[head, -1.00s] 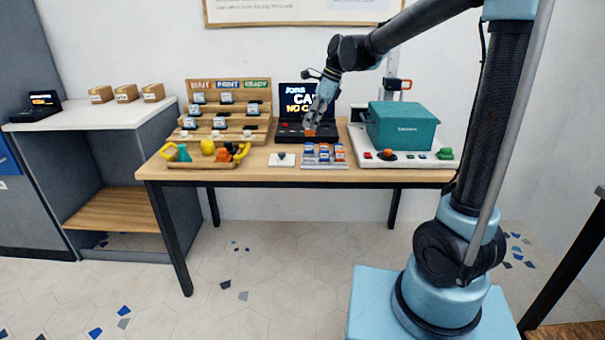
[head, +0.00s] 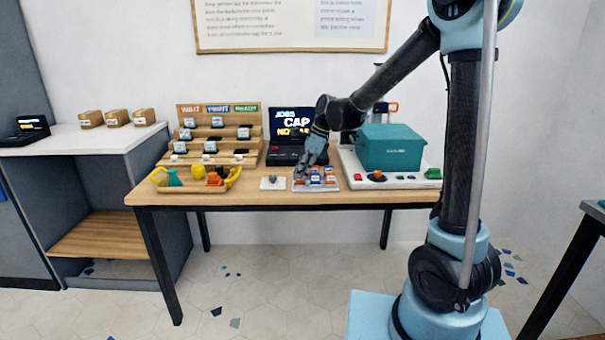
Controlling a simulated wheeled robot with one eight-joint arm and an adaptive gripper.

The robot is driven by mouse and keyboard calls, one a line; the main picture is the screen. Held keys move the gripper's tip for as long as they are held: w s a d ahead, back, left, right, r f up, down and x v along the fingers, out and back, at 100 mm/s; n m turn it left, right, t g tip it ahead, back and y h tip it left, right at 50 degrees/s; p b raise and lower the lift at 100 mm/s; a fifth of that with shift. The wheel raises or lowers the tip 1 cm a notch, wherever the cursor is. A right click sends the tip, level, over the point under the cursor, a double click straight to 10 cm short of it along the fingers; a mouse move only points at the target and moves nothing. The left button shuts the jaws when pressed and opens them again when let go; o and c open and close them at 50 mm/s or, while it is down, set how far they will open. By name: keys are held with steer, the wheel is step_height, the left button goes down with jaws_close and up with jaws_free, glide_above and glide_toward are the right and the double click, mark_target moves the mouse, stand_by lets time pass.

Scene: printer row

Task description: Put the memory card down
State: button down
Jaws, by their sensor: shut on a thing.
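My gripper (head: 304,170) is at the left end of a small pale card holder (head: 318,187) on the wooden table, low over it. It is shut on the memory card (head: 299,177), of which only a small orange-and-dark bit shows between and below the fingers. Whether the card touches the holder is too small to tell. Other blue, white and orange cards (head: 330,176) stand in the holder just right of my gripper.
A dark screen unit (head: 290,125) stands behind my gripper. A small white pad with a dark knob (head: 273,182) is left of the holder. A teal printer (head: 390,147) on a white base stands right. A stepped wooden rack (head: 218,146) and tray of coloured things (head: 196,184) are left.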

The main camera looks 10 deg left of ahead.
steer(key=c, duration=1.7)
jaws_free()
steer(key=shift+f, duration=0.1)
steer(key=shift+o, duration=0.2)
